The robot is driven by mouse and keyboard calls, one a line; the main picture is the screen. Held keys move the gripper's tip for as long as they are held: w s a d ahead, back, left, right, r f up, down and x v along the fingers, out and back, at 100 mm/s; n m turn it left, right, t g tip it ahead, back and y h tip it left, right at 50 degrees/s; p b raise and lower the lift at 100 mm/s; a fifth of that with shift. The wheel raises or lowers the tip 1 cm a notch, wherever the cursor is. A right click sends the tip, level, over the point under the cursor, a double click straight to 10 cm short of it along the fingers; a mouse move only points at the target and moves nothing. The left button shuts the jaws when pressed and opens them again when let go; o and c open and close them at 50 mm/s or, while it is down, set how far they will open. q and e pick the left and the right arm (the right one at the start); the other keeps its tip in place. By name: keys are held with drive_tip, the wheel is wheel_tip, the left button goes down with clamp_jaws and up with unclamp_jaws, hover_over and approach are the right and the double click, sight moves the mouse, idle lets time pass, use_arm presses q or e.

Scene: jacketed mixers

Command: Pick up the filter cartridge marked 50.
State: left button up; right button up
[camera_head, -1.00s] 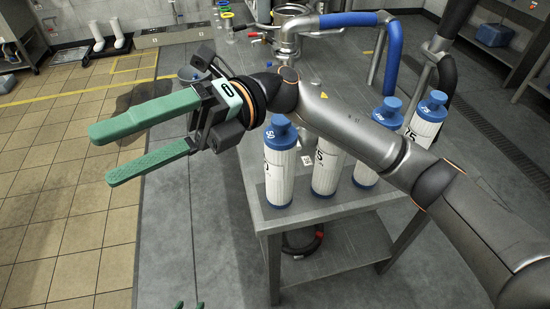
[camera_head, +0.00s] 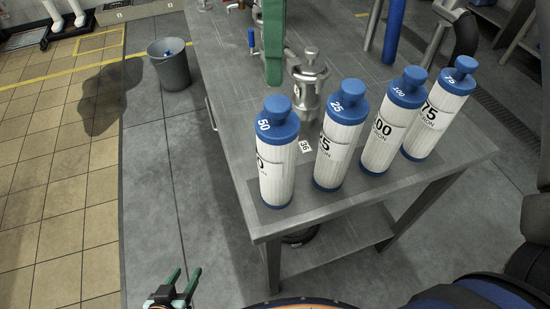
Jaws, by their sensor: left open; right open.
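The filter cartridge marked 50 (camera_head: 277,160) stands upright near the left front corner of the steel table. It has a white pleated body and a blue cap with a white 50. My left gripper (camera_head: 186,273) is low at the bottom edge, open and empty, left of the table and well below the cartridge.
Cartridges marked 25 (camera_head: 341,140), 100 (camera_head: 393,125) and 75 (camera_head: 438,112) stand in a row to the right. A metal vessel (camera_head: 310,92) and a small tag marked 38 (camera_head: 305,146) are behind. The steel table (camera_head: 345,205) has a lower shelf. A grey bin (camera_head: 170,68) stands on the floor.

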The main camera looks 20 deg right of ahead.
sight(278, 102)
drive_tip(key=f, duration=0.7)
drive_tip(key=f+b, duration=0.1)
drive_tip(key=f, duration=0.2)
drive_tip(key=shift+s+f, duration=0.3)
drive_tip(key=shift+f, duration=0.05)
drive_tip(key=shift+c, duration=0.2)
clamp_jaws()
drive_tip(key=shift+r, duration=0.1)
